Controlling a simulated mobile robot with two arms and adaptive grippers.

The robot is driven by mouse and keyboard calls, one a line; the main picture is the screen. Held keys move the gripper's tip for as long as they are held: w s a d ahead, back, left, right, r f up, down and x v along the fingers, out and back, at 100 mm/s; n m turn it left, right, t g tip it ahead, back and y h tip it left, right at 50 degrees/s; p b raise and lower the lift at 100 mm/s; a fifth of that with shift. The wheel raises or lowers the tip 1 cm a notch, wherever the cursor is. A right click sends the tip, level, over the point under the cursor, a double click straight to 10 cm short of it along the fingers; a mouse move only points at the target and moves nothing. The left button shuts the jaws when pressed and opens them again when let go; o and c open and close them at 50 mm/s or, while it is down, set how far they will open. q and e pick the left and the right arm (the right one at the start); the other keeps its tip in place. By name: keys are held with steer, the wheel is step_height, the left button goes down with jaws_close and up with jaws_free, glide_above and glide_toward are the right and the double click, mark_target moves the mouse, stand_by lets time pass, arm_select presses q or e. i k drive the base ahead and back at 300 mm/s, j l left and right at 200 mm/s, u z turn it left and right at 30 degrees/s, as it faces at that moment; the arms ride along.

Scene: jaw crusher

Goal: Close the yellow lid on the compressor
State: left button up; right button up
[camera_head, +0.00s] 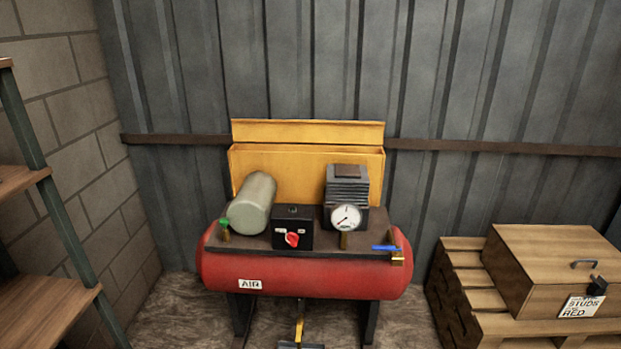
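The yellow lid (308,165) stands raised at the back of the compressor, with a bent upper flap along its top. The compressor has a red tank (310,278) with a white AIR label. On its dark top plate are a grey-green cylinder (256,200), a black box with a red switch (292,230), a finned grey block (347,187) and a round white gauge (346,217). A blue-handled valve (385,248) is at the right edge and a green knob (224,223) at the left. Neither of my grippers is in view.
A wooden crate (550,262) with a lock and a label sits on pallets (455,290) to the right. A wooden shelf (40,315) with green posts stands at the left. A corrugated metal wall (330,60) is close behind the compressor. The floor in front is partly visible.

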mark_target(331, 132)
steer(key=i+l+z, duration=0.15)
steer(key=i+l, duration=0.15)
steer(key=i+l+z, duration=0.15)
steer(key=i, duration=0.4)
steer(key=i+l+z, duration=0.1)
steer(key=i+l, duration=0.15)
steer(key=i, duration=0.2)
